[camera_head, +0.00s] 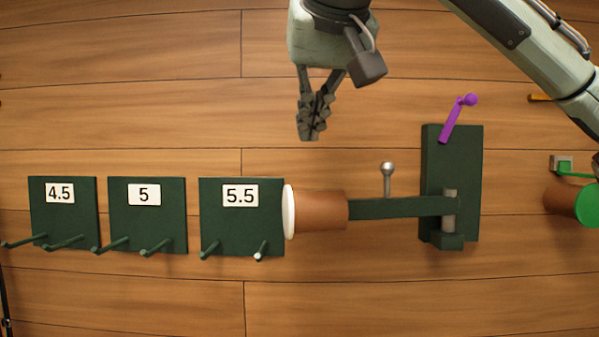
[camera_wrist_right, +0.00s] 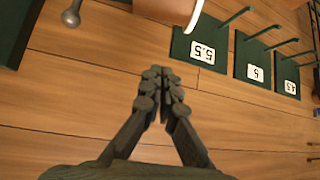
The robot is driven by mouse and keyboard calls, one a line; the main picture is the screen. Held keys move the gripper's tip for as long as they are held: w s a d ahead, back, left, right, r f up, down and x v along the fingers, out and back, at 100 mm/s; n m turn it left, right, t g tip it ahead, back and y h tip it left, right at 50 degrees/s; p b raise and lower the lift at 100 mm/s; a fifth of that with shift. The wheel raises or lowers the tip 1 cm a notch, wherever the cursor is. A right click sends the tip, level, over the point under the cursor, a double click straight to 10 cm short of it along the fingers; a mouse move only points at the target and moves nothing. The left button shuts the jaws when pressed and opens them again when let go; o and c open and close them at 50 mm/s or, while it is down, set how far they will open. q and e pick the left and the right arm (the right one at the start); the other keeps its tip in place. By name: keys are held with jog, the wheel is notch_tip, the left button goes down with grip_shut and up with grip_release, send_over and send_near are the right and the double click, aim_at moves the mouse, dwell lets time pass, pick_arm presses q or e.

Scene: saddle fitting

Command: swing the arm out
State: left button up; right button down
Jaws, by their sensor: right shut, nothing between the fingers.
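The swing arm is a dark green bar (camera_head: 400,207) reaching left from a green wall bracket (camera_head: 436,165). It carries a brown cylinder (camera_head: 322,211) with a white end face, whose left end overlaps the edge of the 5.5 panel in the head view. A grey ball-ended knob (camera_head: 387,172) stands up from the bar; it also shows in the right wrist view (camera_wrist_right: 71,18). A purple lever (camera_head: 457,118) sits at the bracket's top. My right gripper (camera_head: 312,132) is shut and empty, above the cylinder in the head view and apart from it. It shows in the right wrist view (camera_wrist_right: 161,100).
Green panels labelled 4.5 (camera_head: 82,215), 5 (camera_head: 169,215) and 5.5 (camera_head: 215,220) stand in a row at left, each with two pegs. Another brown cylinder with a green end (camera_head: 588,205) is at the right edge. The wood around my right gripper is clear.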

jog(key=shift+w+f, duration=0.4)
jog(key=shift+f, duration=0.1)
jog(key=p+x, duration=0.1)
jog(key=x, duration=0.7)
jog(key=shift+w+f, duration=0.15)
jog(key=shift+w, duration=0.1)
pick_arm(q)
jog(key=s+a+f, duration=0.1)
jog(key=s+f, duration=0.2)
jog(key=f, duration=0.2)
jog(key=shift+s+g, duration=0.2)
jog(key=shift+g, duration=0.1)
pick_arm(e)
jog(key=shift+s+d+f, duration=0.1)
jog(key=shift+s+f, duration=0.2)
jog(key=shift+s, duration=0.3)
jog(key=shift+s+d+f, duration=0.1)
jog(key=shift+s+f, duration=0.2)
jog(key=shift+s, duration=0.35)
jog(key=shift+s+d+f, duration=0.1)
jog(key=shift+s+f, duration=0.15)
jog(key=shift+s, duration=0.35)
